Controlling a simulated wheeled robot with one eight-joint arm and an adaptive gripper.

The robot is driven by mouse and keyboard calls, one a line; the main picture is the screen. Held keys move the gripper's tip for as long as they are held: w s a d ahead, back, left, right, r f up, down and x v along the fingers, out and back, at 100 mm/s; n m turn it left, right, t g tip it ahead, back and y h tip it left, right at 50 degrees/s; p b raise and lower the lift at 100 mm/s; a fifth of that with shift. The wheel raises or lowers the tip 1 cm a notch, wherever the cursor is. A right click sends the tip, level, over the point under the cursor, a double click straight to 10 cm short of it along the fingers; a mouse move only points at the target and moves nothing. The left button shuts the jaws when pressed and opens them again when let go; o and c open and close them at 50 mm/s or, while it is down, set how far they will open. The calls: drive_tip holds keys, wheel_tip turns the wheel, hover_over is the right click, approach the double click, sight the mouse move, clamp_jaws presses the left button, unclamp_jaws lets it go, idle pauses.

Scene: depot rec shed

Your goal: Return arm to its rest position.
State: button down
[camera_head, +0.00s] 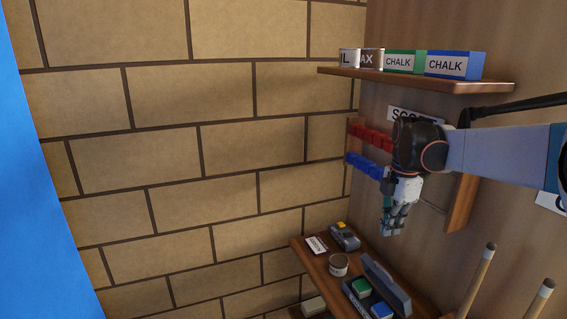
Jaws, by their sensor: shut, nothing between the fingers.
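My gripper (394,219) hangs from my arm, which comes in from the right edge. Its fingers point down and are shut with nothing between them. It is in front of the scoreboard with red beads (370,135) and blue beads (362,164), and above the lower shelf. My wrist and forearm hide much of the scoreboard's middle. I cannot tell whether the gripper touches the scoreboard.
An upper shelf (430,82) holds a green chalk box (404,62), a blue chalk box (454,65) and two tins. A lower shelf (318,262) holds a tin (339,265), a yellow-and-grey item (344,237) and an open case (387,284). Cue sticks (480,279) stand lower right.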

drive_tip(key=s+a+f+m+t+b, duration=0.1)
drive_tip(key=s+a+m+t+b, duration=0.1)
drive_tip(key=s+a+m, duration=0.45)
drive_tip(key=s+a+f+m+t+b, duration=0.2)
drive_tip(key=s+a+m+t, duration=0.15)
drive_tip(key=s+m, duration=0.65)
drive_tip(key=s+f+m+t, duration=0.1)
drive_tip(key=s+f+m, duration=0.2)
drive_tip(key=s+f, duration=0.2)
drive_tip(key=s+a, duration=0.1)
drive_tip(key=s, duration=0.2)
drive_tip(key=shift+s+b, duration=0.35)
drive_tip(key=shift+b, duration=0.05)
drive_tip(key=shift+f+m, duration=0.1)
drive_tip(key=shift+m, duration=0.15)
